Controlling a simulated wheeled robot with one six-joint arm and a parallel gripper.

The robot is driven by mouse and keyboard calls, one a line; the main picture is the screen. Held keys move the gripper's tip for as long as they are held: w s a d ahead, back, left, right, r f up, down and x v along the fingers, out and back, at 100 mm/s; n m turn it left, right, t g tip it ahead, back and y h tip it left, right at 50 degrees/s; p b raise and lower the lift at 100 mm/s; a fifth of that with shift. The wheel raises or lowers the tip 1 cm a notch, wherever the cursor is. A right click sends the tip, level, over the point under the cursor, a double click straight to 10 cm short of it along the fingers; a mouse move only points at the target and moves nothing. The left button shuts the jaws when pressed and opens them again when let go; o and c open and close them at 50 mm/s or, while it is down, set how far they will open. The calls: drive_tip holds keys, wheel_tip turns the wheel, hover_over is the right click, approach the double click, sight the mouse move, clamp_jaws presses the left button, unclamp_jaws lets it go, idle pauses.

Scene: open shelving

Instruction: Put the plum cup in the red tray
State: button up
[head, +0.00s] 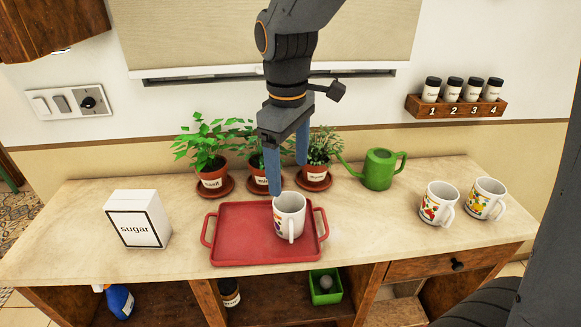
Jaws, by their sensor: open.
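A red tray (238,240) with two side handles lies on the counter. A white cup (290,218) with a purple print stands upright in the right part of the tray, its handle toward me; it looks like the plum cup. My gripper (288,184) points down just above and behind this cup, with its blue fingers apart. The left fingertip reaches close to the cup's rim; I cannot tell whether it touches. Two other white cups stand at the right, one with a red print (436,204) and one with a yellow and purple print (484,199).
Several potted herbs (211,182) stand on saucers behind the tray. A green watering can (379,169) is right of them. A white sugar box (138,220) stands left of the tray. A spice rack (456,106) hangs on the wall. The counter between tray and right cups is clear.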

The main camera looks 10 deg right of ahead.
drive_tip(key=s+d+f+m, duration=0.7)
drive_tip(key=d+f+m, duration=0.2)
drive_tip(key=d, duration=0.3)
drive_tip(key=shift+s+d+f+m+t, duration=0.2)
drive_tip(key=shift+m+t, duration=0.2)
drive_tip(key=shift+m, duration=0.3)
